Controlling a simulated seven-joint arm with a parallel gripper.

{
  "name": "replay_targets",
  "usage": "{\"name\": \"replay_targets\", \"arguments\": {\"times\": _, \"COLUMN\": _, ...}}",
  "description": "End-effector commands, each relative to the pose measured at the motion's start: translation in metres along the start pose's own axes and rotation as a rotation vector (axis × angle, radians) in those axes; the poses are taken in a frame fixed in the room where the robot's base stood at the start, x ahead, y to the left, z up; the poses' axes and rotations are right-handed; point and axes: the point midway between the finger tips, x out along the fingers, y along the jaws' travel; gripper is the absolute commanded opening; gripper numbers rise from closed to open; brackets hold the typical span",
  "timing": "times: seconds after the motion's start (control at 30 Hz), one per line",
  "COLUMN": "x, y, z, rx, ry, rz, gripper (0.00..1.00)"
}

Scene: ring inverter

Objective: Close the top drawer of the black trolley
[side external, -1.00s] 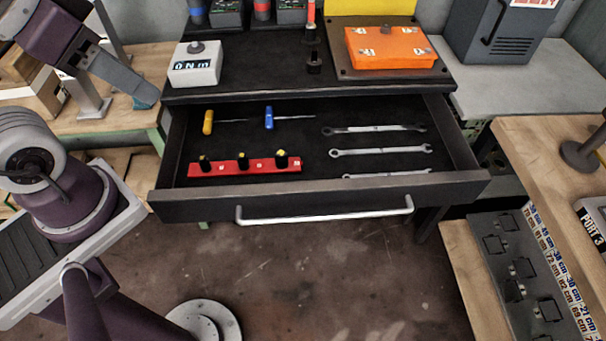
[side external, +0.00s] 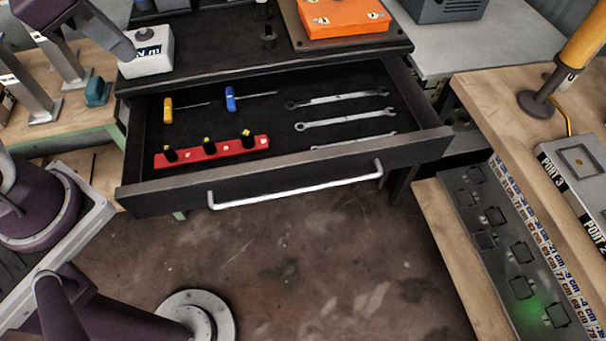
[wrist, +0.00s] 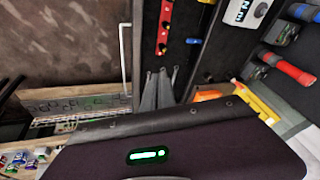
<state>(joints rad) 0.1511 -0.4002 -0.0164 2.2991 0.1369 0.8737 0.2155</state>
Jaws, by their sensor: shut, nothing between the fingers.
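The black trolley's top drawer (side external: 280,165) stands open in the side external view, pulled out toward the viewer. Its silver bar handle (side external: 295,187) runs across the front and also shows in the wrist view (wrist: 126,60). Inside lie yellow and blue-handled drivers, a red rack (side external: 212,150) of black pieces and three wrenches. My gripper (side external: 126,50) is at the upper left, in front of the white display box, apart from the handle. In the wrist view, its grey fingers (wrist: 157,75) are together and empty, with the drawer behind them.
The white display box (side external: 147,52) and orange case (side external: 343,16) sit on the trolley top (side external: 222,62). Wooden benches flank the trolley; the right one (side external: 540,125) carries a lamp-like stand and port boxes. The floor (side external: 320,255) before the drawer is mostly clear.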

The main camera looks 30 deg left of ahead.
Motion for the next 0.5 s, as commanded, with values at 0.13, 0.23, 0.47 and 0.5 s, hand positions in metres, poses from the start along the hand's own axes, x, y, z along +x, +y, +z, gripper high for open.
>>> {"name": "replay_targets", "arguments": {"times": 0.13, "x": 0.064, "y": 0.021, "z": -0.074, "rx": 0.569, "ry": -0.116, "rz": 0.01, "gripper": 0.0}}
{"name": "replay_targets", "arguments": {"times": 0.23, "x": 0.123, "y": 0.058, "z": -0.113, "rx": 0.965, "ry": -0.174, "rz": 0.025, "gripper": 0.0}}
{"name": "replay_targets", "arguments": {"times": 0.47, "x": 0.26, "y": 0.167, "z": -0.131, "rx": 1.718, "ry": -0.252, "rz": 0.073, "gripper": 0.0}}
{"name": "replay_targets", "arguments": {"times": 0.5, "x": 0.276, "y": 0.18, "z": -0.128, "rx": 1.797, "ry": -0.258, "rz": 0.079, "gripper": 0.0}}
